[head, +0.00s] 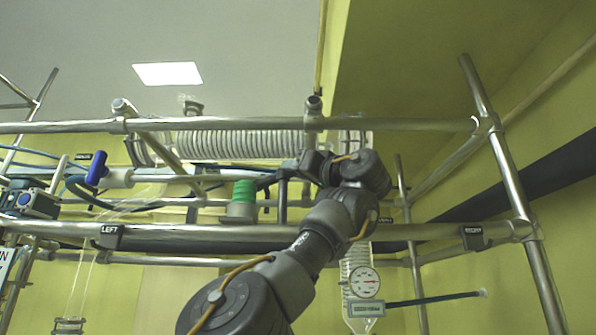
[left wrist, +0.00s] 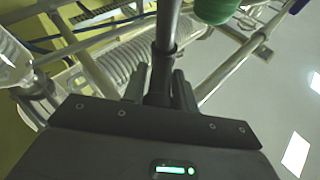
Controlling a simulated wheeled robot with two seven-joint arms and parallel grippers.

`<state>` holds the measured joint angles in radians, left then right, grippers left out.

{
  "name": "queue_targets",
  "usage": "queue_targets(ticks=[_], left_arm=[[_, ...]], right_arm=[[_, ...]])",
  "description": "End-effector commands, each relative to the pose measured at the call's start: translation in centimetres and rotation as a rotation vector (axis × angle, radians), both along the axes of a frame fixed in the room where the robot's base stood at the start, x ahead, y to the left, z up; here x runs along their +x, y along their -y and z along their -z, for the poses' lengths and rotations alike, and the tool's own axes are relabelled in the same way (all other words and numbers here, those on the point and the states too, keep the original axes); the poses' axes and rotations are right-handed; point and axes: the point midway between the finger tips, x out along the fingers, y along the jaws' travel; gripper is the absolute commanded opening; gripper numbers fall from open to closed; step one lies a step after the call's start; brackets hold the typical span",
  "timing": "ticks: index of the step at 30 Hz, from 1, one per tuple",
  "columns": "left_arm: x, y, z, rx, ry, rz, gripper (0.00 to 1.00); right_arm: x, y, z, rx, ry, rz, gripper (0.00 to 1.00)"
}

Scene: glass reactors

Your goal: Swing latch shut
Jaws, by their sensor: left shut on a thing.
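My left gripper (head: 297,168) is in the middle of the head view, up among the metal rails, with its arm rising from the bottom. In the left wrist view its two fingers (left wrist: 158,88) are shut on a dark upright bar (left wrist: 168,30), which runs away from the fingers. In the head view a dark bar (head: 266,180) reaches left from the fingertips toward the green ribbed cap (head: 244,190); the gripper hides its near end. I cannot tell for sure which part is the latch. The right gripper is not in view.
Metal rails (head: 420,124) frame the space above and below my left gripper. A coiled glass condenser (head: 240,144) lies behind. A blue-handled valve (head: 96,168) is at left, and a round gauge (head: 365,282) hangs at lower right. The green cap also shows in the left wrist view (left wrist: 216,9).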

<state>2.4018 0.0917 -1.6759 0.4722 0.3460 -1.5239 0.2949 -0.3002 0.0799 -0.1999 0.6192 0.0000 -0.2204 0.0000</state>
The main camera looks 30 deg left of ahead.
Motion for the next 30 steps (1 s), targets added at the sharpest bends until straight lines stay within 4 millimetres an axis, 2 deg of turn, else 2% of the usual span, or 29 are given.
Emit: queue_targets(ticks=[1, 4, 14, 17, 24, 30], left_arm=[[-0.1, 0.1, -0.4, 0.007, 0.003, 0.004, 0.30], [-0.1, 0.1, -0.3, 0.006, 0.003, 0.004, 0.43], [-0.1, 0.4, 0.1, 0.004, 0.001, 0.003, 0.43], [-0.3, 1.4, 0.7, 0.004, 0.001, 0.004, 0.43], [-1.3, 5.7, 2.5, 0.006, 0.003, 0.005, 0.43], [-2.0, 8.7, 3.5, 0.006, 0.002, 0.004, 0.43]], right_arm=[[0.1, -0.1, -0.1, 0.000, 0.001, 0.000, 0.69], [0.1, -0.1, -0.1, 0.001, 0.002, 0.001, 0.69], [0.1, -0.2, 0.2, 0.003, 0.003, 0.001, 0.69], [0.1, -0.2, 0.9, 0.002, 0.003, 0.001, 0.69], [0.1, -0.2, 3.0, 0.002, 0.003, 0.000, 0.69], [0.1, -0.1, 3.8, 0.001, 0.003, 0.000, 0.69]])
